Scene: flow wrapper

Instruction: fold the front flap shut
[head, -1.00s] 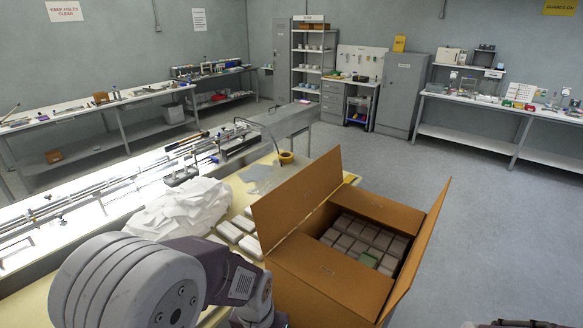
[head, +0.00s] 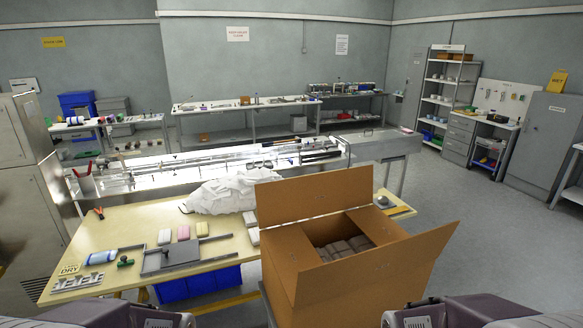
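An open brown cardboard box (head: 281,262) stands at the lower centre right of the head view. Its front flap (head: 385,262) stands open along the near edge, tilted up and outward. The back flap (head: 312,197) stands upright. The right side flap (head: 379,225) and the left side flap (head: 289,240) lie folded inward. Grey wrapped packs (head: 345,244) fill the inside between them. Parts of my two arms show at the bottom edge, left and right of the box, apart from the flap. Neither gripper's fingers show.
A pale yellow table (head: 130,225) beside the box holds a pile of white sheets (head: 225,194), a grey tray (head: 177,255) and small coloured packs (head: 183,232). A long machine (head: 235,160) runs behind it. The floor (head: 500,235) right of the box is clear.

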